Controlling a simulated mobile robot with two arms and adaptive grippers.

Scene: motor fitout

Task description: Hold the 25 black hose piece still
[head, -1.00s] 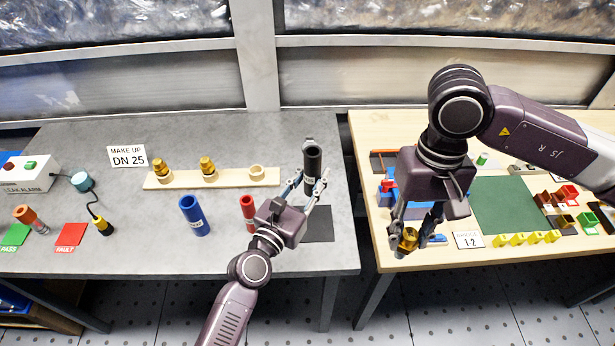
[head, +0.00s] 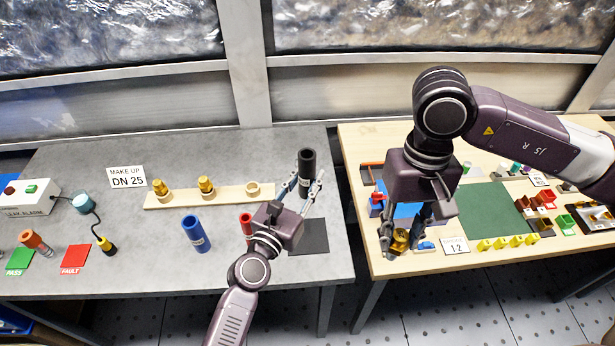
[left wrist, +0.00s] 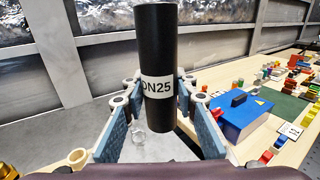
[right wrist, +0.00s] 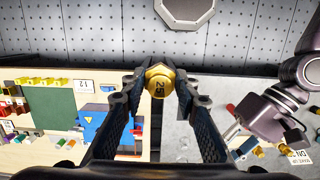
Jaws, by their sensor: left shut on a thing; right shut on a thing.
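The black hose piece (head: 306,166) stands upright between the fingers of my left gripper (head: 303,186), above the grey bench's right end. In the left wrist view the black hose piece (left wrist: 157,60) shows its DN25 label, with blue finger pads on both sides. My left gripper is shut on it. My right gripper (head: 404,236) is shut on a brass fitting (head: 400,241) near the wooden table's front left edge. In the right wrist view the brass fitting (right wrist: 160,80) is marked 25. I cannot tell whether the hose's lower end touches anything.
A blue hose (head: 196,234) and a red hose (head: 246,225) stand on the grey bench. Behind them is a wooden rack (head: 228,196) with brass fittings. A gap separates the two tables.

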